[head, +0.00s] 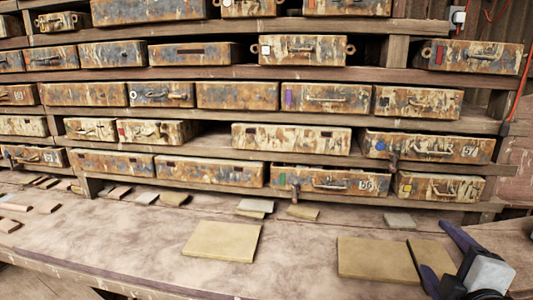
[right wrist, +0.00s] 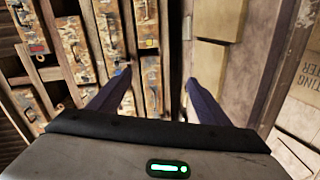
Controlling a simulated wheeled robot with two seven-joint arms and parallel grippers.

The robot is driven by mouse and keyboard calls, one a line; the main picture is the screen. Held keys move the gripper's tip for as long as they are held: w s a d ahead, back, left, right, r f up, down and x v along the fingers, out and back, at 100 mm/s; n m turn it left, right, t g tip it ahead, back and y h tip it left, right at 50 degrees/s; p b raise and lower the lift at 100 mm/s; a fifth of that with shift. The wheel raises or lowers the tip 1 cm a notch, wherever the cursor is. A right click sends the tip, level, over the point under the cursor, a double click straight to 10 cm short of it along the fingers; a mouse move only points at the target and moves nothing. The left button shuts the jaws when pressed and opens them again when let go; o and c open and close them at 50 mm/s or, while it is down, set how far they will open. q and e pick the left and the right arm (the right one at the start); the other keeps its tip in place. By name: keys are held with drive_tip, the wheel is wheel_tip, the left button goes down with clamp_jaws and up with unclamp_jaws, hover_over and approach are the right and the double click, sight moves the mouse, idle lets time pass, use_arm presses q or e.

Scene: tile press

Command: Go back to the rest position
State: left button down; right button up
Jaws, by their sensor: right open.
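My right gripper (head: 434,246) is at the lower right of the head view, by the right part of the bench. Its two dark purple fingers are spread apart with nothing between them. In the right wrist view the open fingers (right wrist: 156,80) point toward the drawers and the bench edge. A flat tan tile (head: 379,259) lies on the bench left of the right gripper, and another tan tile (head: 432,256) lies partly hidden behind its fingers. My left gripper is not in view.
A wooden rack of worn drawers (head: 325,180) stands behind the bench (head: 140,240). A large tan tile (head: 222,241) lies mid-bench. Several small tiles, including a grey one (head: 399,220), lie along the rack's foot.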

drive_tip(key=s+a+f+m+g+y, duration=0.1)
drive_tip(key=s+a+f+m+g, duration=0.15)
drive_tip(key=s+f, duration=0.4)
drive_tip(key=s+a+f+m+g, duration=0.1)
drive_tip(key=s+f+m+g, duration=0.2)
drive_tip(key=f, duration=0.6)
drive_tip(key=s+a+f+m+g+y, duration=0.1)
drive_tip(key=s+a+f+m+g, duration=0.3)
drive_tip(key=s, duration=0.5)
drive_tip(key=s+a+f+m+g+y, duration=0.2)
drive_tip(key=s+a+f+g, duration=0.15)
drive_tip(key=s+f, duration=0.45)
drive_tip(key=w+a+f+t+y, duration=0.1)
drive_tip(key=w+a+f+t, duration=0.2)
drive_tip(key=f, duration=0.8)
drive_tip(key=a+t, duration=0.2)
drive_tip(key=t, duration=0.1)
drive_tip(key=shift+y, duration=0.3)
drive_tip(key=shift+w, duration=0.1)
